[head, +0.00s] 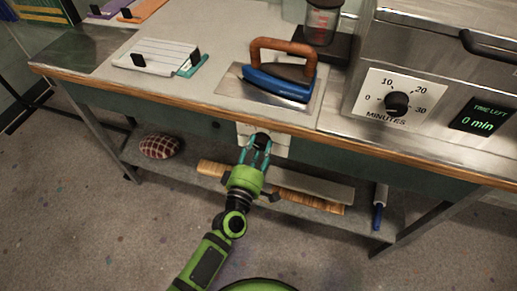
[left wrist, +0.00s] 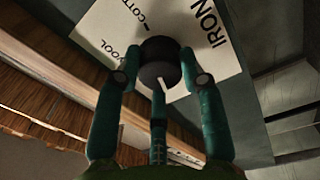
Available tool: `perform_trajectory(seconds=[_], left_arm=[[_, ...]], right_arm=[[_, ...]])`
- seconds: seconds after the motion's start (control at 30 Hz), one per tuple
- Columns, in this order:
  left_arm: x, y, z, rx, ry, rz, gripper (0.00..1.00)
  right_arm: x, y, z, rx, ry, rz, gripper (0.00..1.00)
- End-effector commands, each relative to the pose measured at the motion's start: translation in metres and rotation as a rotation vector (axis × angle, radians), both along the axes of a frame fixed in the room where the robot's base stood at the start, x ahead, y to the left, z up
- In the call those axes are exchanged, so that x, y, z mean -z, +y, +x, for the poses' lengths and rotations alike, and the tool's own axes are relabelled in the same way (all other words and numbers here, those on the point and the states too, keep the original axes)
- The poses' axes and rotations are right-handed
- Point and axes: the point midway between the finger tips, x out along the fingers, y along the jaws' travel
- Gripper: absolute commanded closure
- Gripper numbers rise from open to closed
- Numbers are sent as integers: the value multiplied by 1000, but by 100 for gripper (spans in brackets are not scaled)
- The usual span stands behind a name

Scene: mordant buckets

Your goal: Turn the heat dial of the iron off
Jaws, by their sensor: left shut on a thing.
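The heat dial (head: 261,138) is a black knob on a white panel (head: 280,147) on the table's front edge, below the iron (head: 277,83). In the left wrist view the dial (left wrist: 158,62) has a white pointer line, and the panel (left wrist: 112,22) reads "IRON", with "COTT" and "OOL" partly visible; other marks are hidden. My left gripper (head: 258,148) has its teal fingers closed around the dial, one on each side and one below in the left wrist view (left wrist: 160,78). The blue iron with a brown handle rests on a metal plate (head: 234,90). My right gripper is not in view.
A steel box with a minutes dial (head: 397,103) and a display reading 0 min (head: 481,119) stands at the right. White boards (head: 157,56) with black clips lie at the left. The lower shelf holds a checked cushion (head: 159,146) and wooden boards (head: 310,198).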

Motion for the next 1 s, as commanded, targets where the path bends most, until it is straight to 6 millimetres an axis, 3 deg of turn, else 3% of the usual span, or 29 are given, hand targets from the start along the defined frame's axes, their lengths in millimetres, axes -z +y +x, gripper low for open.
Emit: perform_trajectory(seconds=[0.5,1.0], left_arm=[[-5,4,3,-10,119,-420,93],[-5,4,3,-10,172,-576,93]], right_arm=[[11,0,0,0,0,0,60],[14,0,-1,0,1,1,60]])
